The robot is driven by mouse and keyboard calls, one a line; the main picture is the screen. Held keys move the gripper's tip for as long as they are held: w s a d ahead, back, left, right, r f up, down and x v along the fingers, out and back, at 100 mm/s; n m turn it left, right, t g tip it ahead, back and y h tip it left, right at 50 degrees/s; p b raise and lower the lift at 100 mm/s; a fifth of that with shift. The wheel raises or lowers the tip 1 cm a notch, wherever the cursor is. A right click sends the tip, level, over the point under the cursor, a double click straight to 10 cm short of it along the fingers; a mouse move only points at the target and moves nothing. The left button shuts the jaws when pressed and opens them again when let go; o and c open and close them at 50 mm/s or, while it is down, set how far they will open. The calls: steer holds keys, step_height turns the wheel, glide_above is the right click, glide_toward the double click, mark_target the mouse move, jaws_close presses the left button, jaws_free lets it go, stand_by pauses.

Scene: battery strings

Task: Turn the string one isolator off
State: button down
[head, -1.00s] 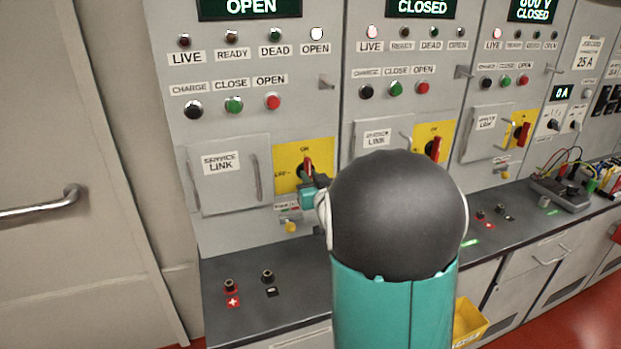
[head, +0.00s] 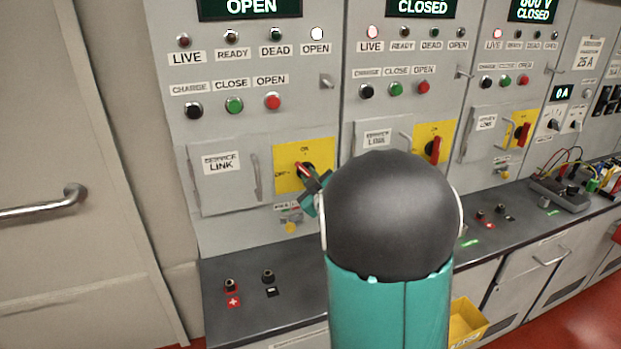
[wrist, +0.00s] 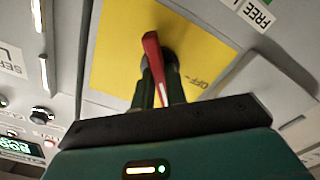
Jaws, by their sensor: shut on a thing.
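The string one isolator is a red rotary handle (head: 301,169) on a yellow plate (head: 287,154) in the leftmost cabinet. Its upper end leans left, between the ON mark at the top and the OFF mark at the left. In the wrist view the red handle (wrist: 153,55) stands between my fingers, with OFF printed to its right on the yellow plate (wrist: 115,60). My gripper (wrist: 160,85) is shut on the handle; it also shows, tilted, at the handle in the head view (head: 313,183). My arm hides the area right of the plate.
The leftmost display (head: 250,7) reads OPEN and its white OPEN lamp (head: 316,34) is lit. A service link door (head: 222,185) with a handle is left of the plate. A yellow padlock-like item (head: 291,227) hangs below. The counter (head: 250,310) carries terminals.

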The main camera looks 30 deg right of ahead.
steer(key=n, duration=0.5)
steer(key=shift+n, duration=0.3)
steer(key=shift+f+n, duration=0.1)
steer(key=shift+n, duration=2.1)
steer(key=c, duration=1.4)
jaws_free()
steer(key=shift+c, duration=0.2)
steer(key=shift+s, duration=0.1)
steer(key=v, duration=1.3)
steer(key=shift+s, duration=0.3)
steer(key=shift+a, duration=0.1)
